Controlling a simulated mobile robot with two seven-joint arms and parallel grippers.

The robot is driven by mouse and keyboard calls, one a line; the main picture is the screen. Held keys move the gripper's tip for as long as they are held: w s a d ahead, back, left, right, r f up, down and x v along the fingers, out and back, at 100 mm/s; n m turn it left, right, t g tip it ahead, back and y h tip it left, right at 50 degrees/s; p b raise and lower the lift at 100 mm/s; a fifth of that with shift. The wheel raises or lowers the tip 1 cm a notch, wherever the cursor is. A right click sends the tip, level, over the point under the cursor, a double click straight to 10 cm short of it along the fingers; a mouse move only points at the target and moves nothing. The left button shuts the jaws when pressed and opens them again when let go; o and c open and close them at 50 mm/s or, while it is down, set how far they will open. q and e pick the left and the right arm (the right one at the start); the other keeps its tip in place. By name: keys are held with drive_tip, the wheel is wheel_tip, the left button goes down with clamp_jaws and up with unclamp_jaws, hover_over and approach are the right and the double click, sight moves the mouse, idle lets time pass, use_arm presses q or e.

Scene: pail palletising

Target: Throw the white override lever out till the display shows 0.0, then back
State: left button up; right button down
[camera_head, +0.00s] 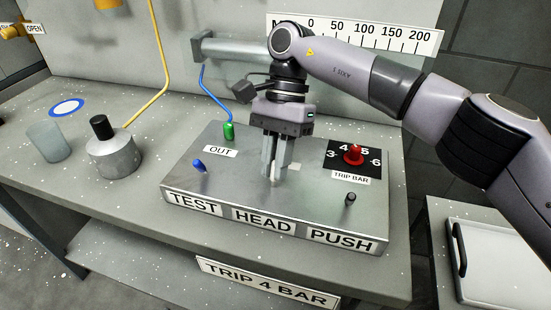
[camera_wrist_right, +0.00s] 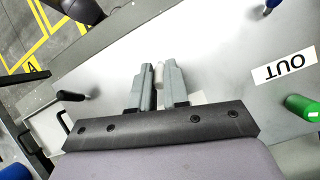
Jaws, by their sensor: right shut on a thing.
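The white override lever (camera_wrist_right: 159,72) stands up between the fingers of my right gripper, and only its pale end shows. My right gripper (camera_head: 272,180) comes down from above onto the middle of the grey test box (camera_head: 215,182) and is shut on the lever; it also shows in the wrist view (camera_wrist_right: 160,78). The fingers hide most of the lever in the head view, so I cannot tell how far it is thrown. I see no lit display or reading in either view. My left gripper is not in view.
On the box are a blue-tipped lever (camera_head: 198,166), a green fitting (camera_head: 229,131), a black-tipped lever (camera_head: 350,198) and a red knob (camera_head: 353,155). A metal cylinder (camera_head: 116,158) and a cup (camera_head: 46,142) stand left. A scale (camera_head: 360,36) is behind.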

drive_tip(key=shift+r, duration=0.1)
drive_tip(key=c, duration=1.1)
unclamp_jaws()
drive_tip(key=v, duration=0.5)
drive_tip(key=shift+v, duration=1.1)
